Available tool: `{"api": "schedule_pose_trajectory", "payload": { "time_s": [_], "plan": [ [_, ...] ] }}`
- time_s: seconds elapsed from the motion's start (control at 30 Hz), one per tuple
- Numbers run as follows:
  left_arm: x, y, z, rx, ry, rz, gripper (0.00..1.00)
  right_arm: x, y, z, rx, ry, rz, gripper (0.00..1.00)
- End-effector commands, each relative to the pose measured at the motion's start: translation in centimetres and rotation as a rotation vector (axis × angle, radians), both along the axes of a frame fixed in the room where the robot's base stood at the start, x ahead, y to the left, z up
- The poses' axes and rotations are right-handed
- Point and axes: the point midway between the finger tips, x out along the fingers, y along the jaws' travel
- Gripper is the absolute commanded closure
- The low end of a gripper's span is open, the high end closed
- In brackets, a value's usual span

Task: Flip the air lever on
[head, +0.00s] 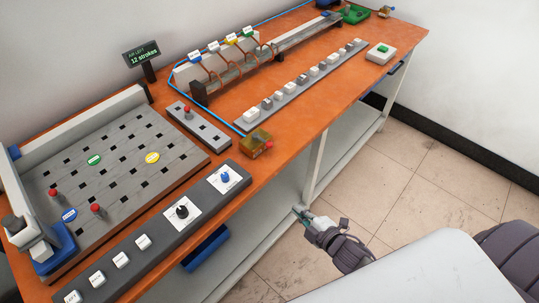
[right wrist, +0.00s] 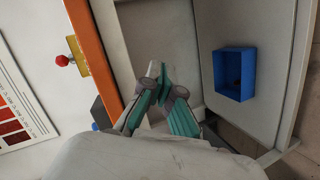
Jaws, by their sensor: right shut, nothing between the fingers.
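The air lever appears to be the small brass block (head: 256,139) with a red knob (head: 268,146), at the front edge of the orange table in the head view. In the right wrist view the red knob (right wrist: 63,60) sticks out on the left beside its yellow block (right wrist: 78,56). My right gripper (head: 304,214) is shut and empty. It is in front of the table, below the tabletop and apart from the lever. Its teal fingers (right wrist: 160,76) meet in the middle of the wrist view. My left gripper is not in view.
The tiled floor (head: 440,165) at right is clear.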

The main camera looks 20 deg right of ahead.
Motion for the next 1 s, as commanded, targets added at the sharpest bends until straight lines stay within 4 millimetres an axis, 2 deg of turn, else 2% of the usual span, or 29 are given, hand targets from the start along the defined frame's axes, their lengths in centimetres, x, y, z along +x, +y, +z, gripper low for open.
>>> {"api": "schedule_pose_trajectory", "payload": {
  "time_s": [0.03,0.1,0.2,0.3,0.43,0.77,0.87,1.0],
  "plan": [
    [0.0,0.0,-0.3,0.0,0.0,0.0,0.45,0.8,0.7,3.0,-0.045,-0.084,0.051,1.0],
    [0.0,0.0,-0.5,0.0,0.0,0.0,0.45,1.4,1.7,6.8,-0.106,-0.185,0.108,1.0],
    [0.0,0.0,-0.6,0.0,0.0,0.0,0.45,1.7,2.8,11.0,-0.171,-0.295,0.167,1.0],
    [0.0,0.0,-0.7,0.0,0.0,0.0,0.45,1.7,3.6,13.5,-0.21,-0.363,0.202,1.0],
    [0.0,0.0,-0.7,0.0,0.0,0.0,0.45,1.6,4.0,14.7,-0.229,-0.395,0.217,1.0],
    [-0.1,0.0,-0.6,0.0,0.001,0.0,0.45,1.8,4.0,14.7,-0.228,-0.396,0.216,1.0],
    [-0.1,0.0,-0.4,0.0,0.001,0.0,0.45,2.5,4.3,14.8,-0.227,-0.397,0.215,1.0],
    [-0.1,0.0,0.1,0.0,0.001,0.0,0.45,4.6,5.1,14.9,-0.227,-0.398,0.215,1.0]
  ]
}}
